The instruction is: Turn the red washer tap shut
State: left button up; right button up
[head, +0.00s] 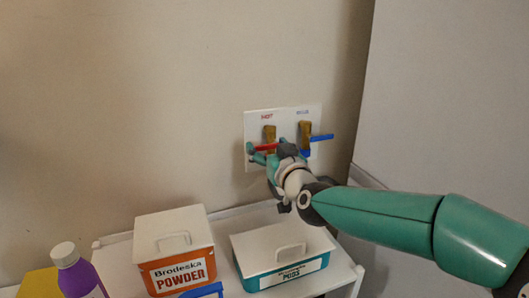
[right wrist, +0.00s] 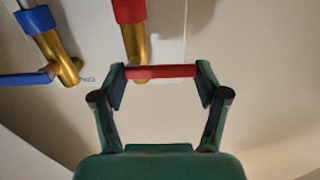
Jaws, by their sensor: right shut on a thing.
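The red washer tap has a brass body (head: 269,132) on a white wall plate, under a red label. Its red handle (head: 264,147) lies roughly level, across the line of the body. In the right wrist view the red handle (right wrist: 160,71) spans between my two fingertips, below the brass body (right wrist: 136,42). My right gripper (head: 267,153) is at the tap and shut on the handle, one finger at each end; it also shows in the right wrist view (right wrist: 161,76). The gripper and wrist hide the tap's lower part in the head view. My left gripper is out of view.
A blue-handled tap (head: 305,130) stands close on the right, its handle (head: 322,138) sticking out rightward. Below are an orange powder box (head: 180,272), a teal box (head: 286,275) and a purple bottle (head: 75,275) on a white shelf. The wall left of the plate is clear.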

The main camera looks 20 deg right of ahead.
jog(key=o, duration=1.1)
jog(key=shift+o, duration=0.2)
jog(key=s, duration=1.2)
jog(key=shift+d, duration=0.2)
jog(key=shift+f, duration=0.1)
